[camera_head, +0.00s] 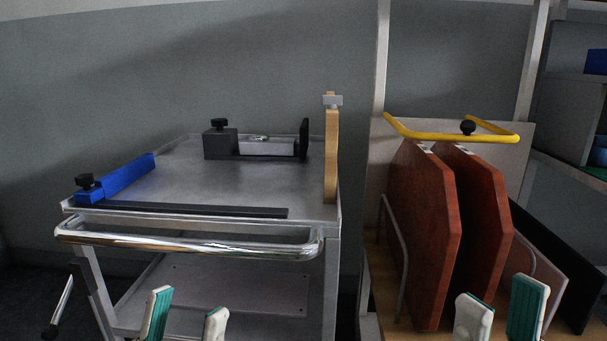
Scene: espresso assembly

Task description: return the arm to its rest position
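My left gripper (186,318) shows at the bottom edge, in front of the metal cart. My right gripper (500,313) shows at the bottom right, in front of the brown panels. Its fingertips are also apart, with no object seen between them. Both arms behind the fingertips are out of the picture.
A metal cart (225,183) with a chrome handle (185,242) carries a blue block (125,179) and a black clamp fixture (221,143). A wooden piece (331,150) stands at its right edge. Brown panels (424,225) stand in a rack under a yellow bar (445,134).

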